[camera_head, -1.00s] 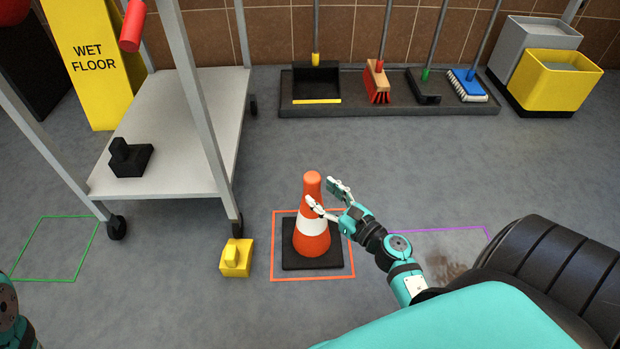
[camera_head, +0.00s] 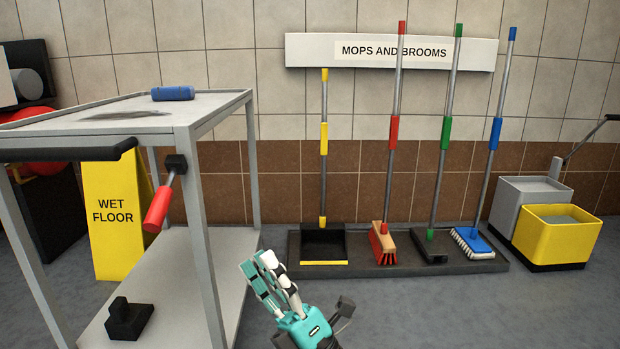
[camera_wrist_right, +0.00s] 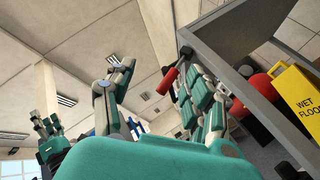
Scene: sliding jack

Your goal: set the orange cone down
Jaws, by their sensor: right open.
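The orange cone is not in either current view, so its present place is hidden from me. My right gripper (camera_head: 258,264) is at the bottom middle of the head view, with its teal and white fingers pointing up and left. In the right wrist view its two fingers (camera_wrist_right: 155,60) stand apart with nothing between them. A teal part with dark finger-like pieces (camera_wrist_right: 50,135) shows at the left of the wrist view. It may be my left gripper, but its opening cannot be read.
A grey trolley (camera_head: 192,200) stands left, with a red-handled tool (camera_head: 158,208) hanging from it. A yellow wet floor sign (camera_head: 113,215) is behind it. A dark tray (camera_head: 345,262) with brooms lies along the wall. A yellow bucket (camera_head: 557,238) stands right.

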